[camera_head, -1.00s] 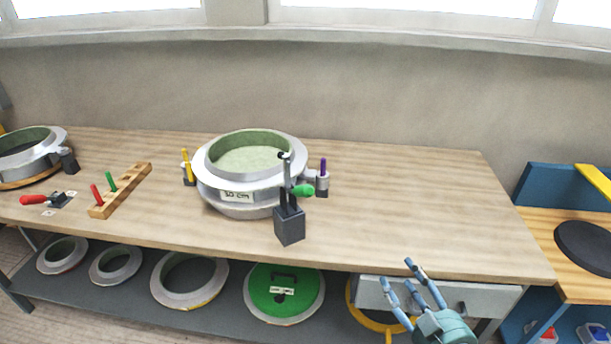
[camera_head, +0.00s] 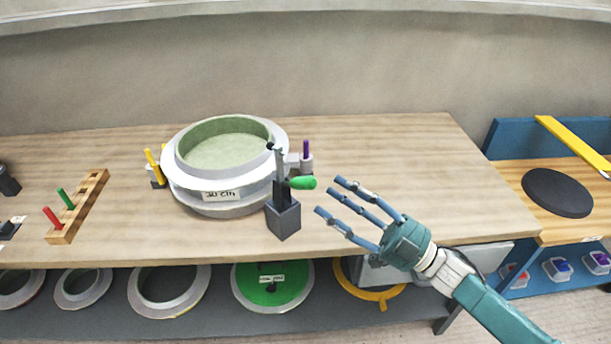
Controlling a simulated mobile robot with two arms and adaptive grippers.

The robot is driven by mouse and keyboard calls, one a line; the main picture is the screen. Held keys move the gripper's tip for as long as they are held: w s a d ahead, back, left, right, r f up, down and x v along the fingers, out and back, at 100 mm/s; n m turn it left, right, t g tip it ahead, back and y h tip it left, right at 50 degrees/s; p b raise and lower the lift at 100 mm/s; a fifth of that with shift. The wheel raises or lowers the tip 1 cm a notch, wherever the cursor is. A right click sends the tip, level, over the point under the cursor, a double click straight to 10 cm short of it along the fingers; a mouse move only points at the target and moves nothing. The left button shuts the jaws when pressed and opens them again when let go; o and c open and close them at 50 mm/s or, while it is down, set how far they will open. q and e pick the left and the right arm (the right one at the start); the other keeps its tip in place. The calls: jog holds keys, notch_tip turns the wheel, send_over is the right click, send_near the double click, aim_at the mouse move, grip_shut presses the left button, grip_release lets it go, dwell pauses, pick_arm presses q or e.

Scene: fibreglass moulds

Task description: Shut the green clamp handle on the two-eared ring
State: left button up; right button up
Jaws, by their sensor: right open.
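The two-eared ring (camera_head: 190,190) is a grey metal ring mould with a pale green inside and a "30 cm" label, standing on the wooden bench. A yellow pin (camera_head: 154,168) stands at its left ear and a purple pin (camera_head: 306,152) at its right ear. The clamp on a dark grey block (camera_head: 283,219) stands at its front right; its green handle (camera_head: 302,183) points right, with a dark arm upright. My right gripper (camera_head: 338,209) is open and empty, its blue fingers a little right of the green handle, apart from it. My left gripper is not in view.
A wooden peg rack (camera_head: 90,199) with red and green pegs lies at the left. Below, a shelf (camera_head: 215,308) holds several rings and a green disc (camera_head: 266,287). A blue bench with a black disc (camera_head: 557,193) stands at right.

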aim_at(307, 180)
jog(key=x, duration=0.7)
jog(key=shift+a+f+p, duration=0.15)
jog(key=shift+a+p, duration=0.05)
jog(key=shift+p, duration=0.15)
grip_shut()
